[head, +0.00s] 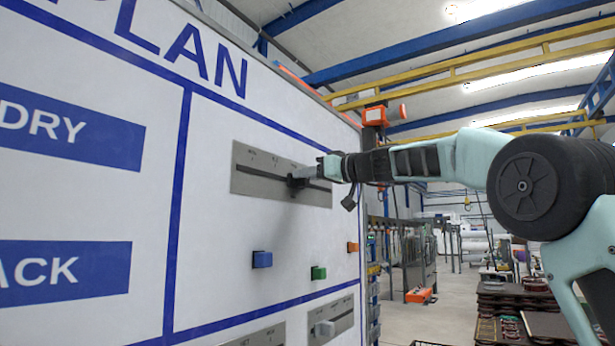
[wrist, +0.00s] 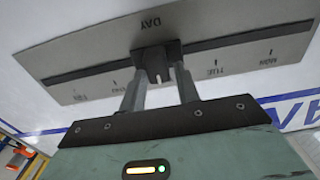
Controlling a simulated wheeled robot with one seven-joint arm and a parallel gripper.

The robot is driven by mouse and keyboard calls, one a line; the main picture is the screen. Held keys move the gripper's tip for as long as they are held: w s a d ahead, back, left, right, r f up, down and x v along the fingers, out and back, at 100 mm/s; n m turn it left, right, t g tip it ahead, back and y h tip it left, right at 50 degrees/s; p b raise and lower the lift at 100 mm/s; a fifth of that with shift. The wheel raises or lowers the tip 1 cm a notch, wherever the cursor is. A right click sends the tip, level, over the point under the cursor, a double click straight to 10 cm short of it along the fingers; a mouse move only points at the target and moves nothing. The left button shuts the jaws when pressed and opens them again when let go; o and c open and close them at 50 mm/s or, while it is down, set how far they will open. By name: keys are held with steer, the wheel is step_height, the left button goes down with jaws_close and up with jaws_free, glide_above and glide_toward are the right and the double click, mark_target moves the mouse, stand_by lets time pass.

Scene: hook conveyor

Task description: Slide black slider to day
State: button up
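The black slider (wrist: 154,58) sits about midway along the dark slot of a grey metal plate (wrist: 100,72), which is marked DAY and is fixed to the white board. MON and TUE labels show to its right in the wrist view, with other day labels to its left; the label at the slider is hidden. In the head view, the slider (head: 296,183) is at my gripper's tip (head: 304,174) on the plate (head: 247,171).
Below the plate, the board carries a blue block (head: 262,260), a green block (head: 319,273) and an orange block (head: 353,247). Another grey slider plate (head: 343,318) is lower right. An orange-topped post (head: 376,116) stands past the board's right edge.

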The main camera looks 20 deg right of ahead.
steer(key=shift+o, duration=0.6)
steer(key=b+v, duration=0.9)
steer(key=v, duration=0.8)
steer(key=shift+s, duration=0.15)
steer(key=shift+d, duration=0.1)
